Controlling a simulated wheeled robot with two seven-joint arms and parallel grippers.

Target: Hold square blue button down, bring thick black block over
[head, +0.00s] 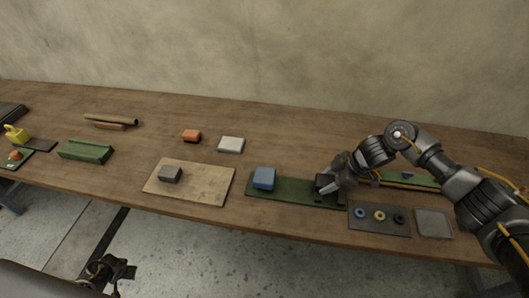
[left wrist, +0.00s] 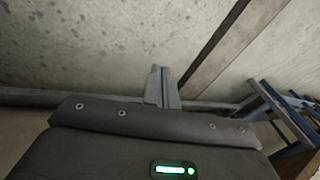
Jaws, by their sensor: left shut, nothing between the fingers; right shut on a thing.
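The square blue button (head: 264,177) stands at the left end of a dark green board (head: 292,189) near the table's front edge. My right gripper (head: 325,184) is at the right end of that board, to the right of the button and apart from it. It is shut on the thick black block (head: 321,181), which is mostly hidden by the dark fingers. I cannot tell whether the block touches the board. My left gripper (left wrist: 162,78) is shut and empty in the left wrist view, away from the button, with floor and wall behind it.
A wooden board (head: 205,190) with a dark grey block (head: 171,174) lies left of the button. A dark tray with several rings (head: 380,216) and a grey pad (head: 434,223) lie to the right. An orange block (head: 191,136) and a white block (head: 231,144) lie behind.

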